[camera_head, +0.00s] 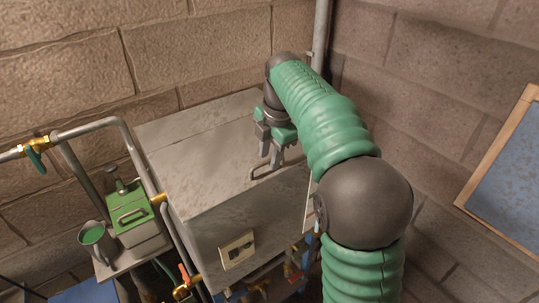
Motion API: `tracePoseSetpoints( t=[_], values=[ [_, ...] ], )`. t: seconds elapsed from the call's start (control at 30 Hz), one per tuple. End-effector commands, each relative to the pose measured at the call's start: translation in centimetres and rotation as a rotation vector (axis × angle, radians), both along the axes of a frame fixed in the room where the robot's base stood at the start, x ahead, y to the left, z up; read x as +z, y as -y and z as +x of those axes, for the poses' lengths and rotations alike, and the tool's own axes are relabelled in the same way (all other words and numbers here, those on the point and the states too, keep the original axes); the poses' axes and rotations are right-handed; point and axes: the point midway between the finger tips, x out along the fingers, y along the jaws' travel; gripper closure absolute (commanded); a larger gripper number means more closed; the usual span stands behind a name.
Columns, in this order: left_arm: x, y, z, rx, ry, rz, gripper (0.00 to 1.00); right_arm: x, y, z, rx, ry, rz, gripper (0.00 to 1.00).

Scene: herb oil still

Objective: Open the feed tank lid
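The feed tank is a grey metal box (245,222) in the middle of the view. Its flat lid (205,160) lies closed on top, with a seam line towards the back. A bar handle (262,173) is on the lid near its right front edge. My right gripper (270,153) points down over the lid at the handle, with its two fingers apart. Whether the fingers touch the handle cannot be told. My green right arm hides the tank's right back corner. My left gripper is not in view.
A smaller box with a green lid (129,213) and a jug with green contents (96,239) stand to the left. Pipes with a brass valve (38,145) run beside the tank. Block walls close off the back and right; a blue framed board (510,190) is at the right.

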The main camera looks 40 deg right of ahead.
Motion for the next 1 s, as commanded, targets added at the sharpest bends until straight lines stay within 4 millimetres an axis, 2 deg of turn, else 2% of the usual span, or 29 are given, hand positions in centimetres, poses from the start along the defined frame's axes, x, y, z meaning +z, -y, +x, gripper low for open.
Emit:
tracePoseSetpoints(
  t=[0.17, 0.43, 1.0],
  values=[
    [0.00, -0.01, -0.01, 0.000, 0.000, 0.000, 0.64, -0.04, -0.19, 0.21, 0.002, -0.001, -0.001, 0.67],
    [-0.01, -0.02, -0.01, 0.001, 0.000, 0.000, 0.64, -0.08, 0.02, 0.18, 0.001, 0.000, 0.001, 0.99],
    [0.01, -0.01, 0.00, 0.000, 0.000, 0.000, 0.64, 0.11, 0.28, 0.16, -0.001, 0.003, -0.006, 1.00]
  ],
)
